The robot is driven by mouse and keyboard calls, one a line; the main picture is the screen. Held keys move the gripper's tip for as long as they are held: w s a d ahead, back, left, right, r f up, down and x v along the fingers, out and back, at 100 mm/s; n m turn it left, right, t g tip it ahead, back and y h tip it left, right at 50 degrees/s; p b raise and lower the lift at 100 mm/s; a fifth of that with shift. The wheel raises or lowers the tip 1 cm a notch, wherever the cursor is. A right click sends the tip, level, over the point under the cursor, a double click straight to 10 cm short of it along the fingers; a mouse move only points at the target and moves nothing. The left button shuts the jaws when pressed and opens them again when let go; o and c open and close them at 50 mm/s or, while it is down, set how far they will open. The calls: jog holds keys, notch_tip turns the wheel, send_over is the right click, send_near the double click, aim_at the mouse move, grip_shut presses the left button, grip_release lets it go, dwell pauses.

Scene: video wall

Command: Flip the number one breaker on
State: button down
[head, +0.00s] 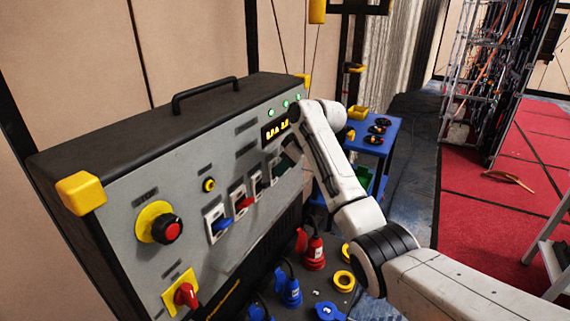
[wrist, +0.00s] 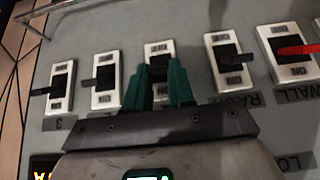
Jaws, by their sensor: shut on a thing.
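The breakers sit in a row on the grey panel face (head: 150,205). In the wrist view, the middle breaker (wrist: 159,48) is partly covered by my gripper (wrist: 162,72). Its two green fingers straddle that breaker's dark lever, closed on it from both sides. The label beside this breaker is hidden behind my gripper. To the right is a dark-lever breaker (wrist: 228,58) marked RACK. In the head view, my arm hides part of the row.
The red-lever breaker (wrist: 297,48) is at the right in the wrist view. In the head view, a red emergency knob (head: 172,229) and a red rotary switch (head: 186,295) stick out of the panel. A blue cart (head: 385,130) stands behind my arm.

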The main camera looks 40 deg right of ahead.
dwell(0.4)
jog(key=c, duration=1)
grip_release()
jog(key=shift+o, duration=0.2)
jog(key=b+v, duration=0.2)
jog(key=v, duration=0.8)
jog(key=shift+r, duration=0.35)
